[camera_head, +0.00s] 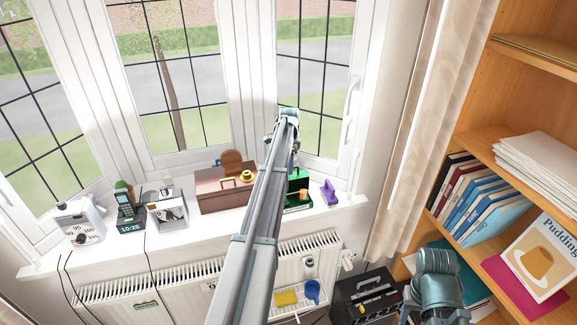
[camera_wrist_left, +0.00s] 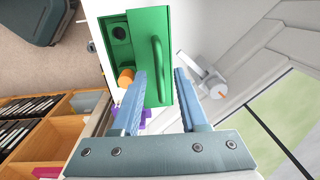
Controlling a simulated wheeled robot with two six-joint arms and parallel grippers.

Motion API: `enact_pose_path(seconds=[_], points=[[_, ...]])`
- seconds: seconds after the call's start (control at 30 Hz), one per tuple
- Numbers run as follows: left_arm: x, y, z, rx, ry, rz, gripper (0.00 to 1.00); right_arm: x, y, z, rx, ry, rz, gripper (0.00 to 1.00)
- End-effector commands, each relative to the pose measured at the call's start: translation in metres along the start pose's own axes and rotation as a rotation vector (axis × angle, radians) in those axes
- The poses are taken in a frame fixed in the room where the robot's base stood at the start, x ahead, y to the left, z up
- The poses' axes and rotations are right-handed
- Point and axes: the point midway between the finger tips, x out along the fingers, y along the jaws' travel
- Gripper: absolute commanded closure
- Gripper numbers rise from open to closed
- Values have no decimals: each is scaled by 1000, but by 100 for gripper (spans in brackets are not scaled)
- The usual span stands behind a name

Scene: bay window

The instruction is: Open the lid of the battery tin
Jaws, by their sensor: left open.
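The green battery tin (camera_head: 306,181) stands on the white windowsill, partly hidden by my left arm in the head view. In the left wrist view the green tin (camera_wrist_left: 136,22) shows a long green handle (camera_wrist_left: 157,68) on one side. An orange cylinder (camera_wrist_left: 127,77) and a dark round shape (camera_wrist_left: 119,33) show at its other side. My left gripper (camera_wrist_left: 160,73) is open, its fingertips apart with the handle appearing between and beyond them. I cannot tell whether they touch it. Only a link of my right arm shows, at lower right.
A brown box (camera_head: 214,190) with a yellow cup (camera_head: 246,176) stands left of the tin, and a purple object (camera_head: 329,191) stands right. The window (camera_head: 180,90) is behind; a bookshelf (camera_head: 535,150) is at right.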

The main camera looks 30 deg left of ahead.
Motion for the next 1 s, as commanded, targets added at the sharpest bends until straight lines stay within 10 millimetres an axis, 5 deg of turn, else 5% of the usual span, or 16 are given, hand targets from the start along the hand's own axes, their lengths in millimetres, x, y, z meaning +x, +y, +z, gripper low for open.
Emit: enact_pose_path(seconds=[1.0], points=[[-132, -1, 0, 0, 0, 0, 57, -131, 12, 8, 18, -4, -3, 50]])
